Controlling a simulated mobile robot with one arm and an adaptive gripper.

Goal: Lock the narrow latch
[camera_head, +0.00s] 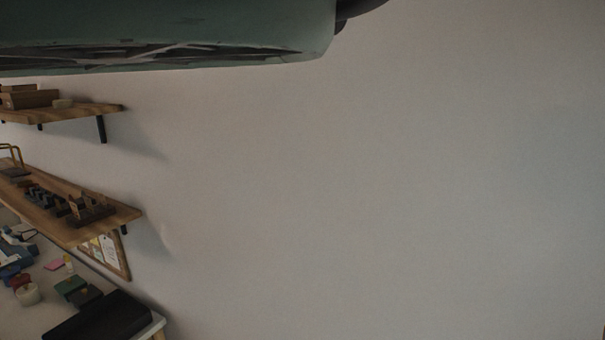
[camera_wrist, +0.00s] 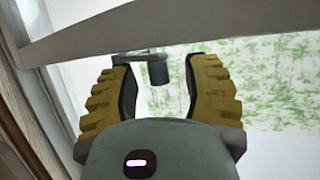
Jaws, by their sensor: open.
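In the wrist view, a small dark latch (camera_wrist: 158,73) with a thin arm and a short rounded end hangs at a pale frame bar (camera_wrist: 180,25). My gripper (camera_wrist: 158,64) is open, with one yellow ribbed finger on each side of the latch. The rounded end lies between the fingertips in the picture, with gaps on both sides. I cannot tell how deep between the fingers it is, or whether the latch is locked. Neither the latch nor my gripper shows in the head view.
Behind the latch is a bright pane with green foliage (camera_wrist: 265,85). In the head view, wooden shelves (camera_head: 125,211) and a cluttered desk (camera_head: 25,318) stand at left. A large green body (camera_head: 200,30) spans the top left. The wall is bare at right.

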